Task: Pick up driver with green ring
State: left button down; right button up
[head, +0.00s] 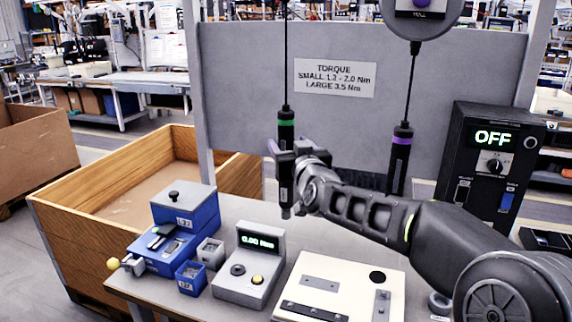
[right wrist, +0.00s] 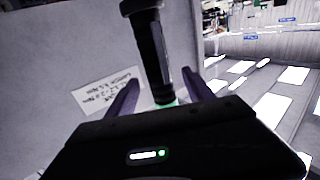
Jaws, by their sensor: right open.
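The driver with the green ring (head: 286,128) hangs upright on a cable in the head view, in front of the grey panel. My right gripper (head: 277,150) is at its body, just below the green ring. In the right wrist view the same driver (right wrist: 152,55) stands between the two open fingers of the right gripper (right wrist: 158,97), with its green ring low near the palm. I cannot tell whether either finger touches it. A second driver with a purple ring (head: 401,150) hangs to the right, partly behind my right arm. My left gripper is not in view.
A torque sign (head: 335,77) is on the grey panel (head: 240,100). A black control box reading OFF (head: 490,165) stands at right. A torque meter (head: 250,265), a blue fixture (head: 170,252) and a white plate (head: 335,290) crowd the table below. A wooden crate (head: 75,235) is at left.

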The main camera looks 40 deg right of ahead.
jog(key=p+x, duration=0.1)
jog(key=x, duration=0.3)
jog(key=shift+r, duration=0.15)
jog(key=shift+s, duration=0.1)
jog(key=shift+c, duration=0.2)
grip_shut()
dwell(0.5)
dwell(0.5)
jog(key=shift+r, duration=0.1)
dwell(0.3)
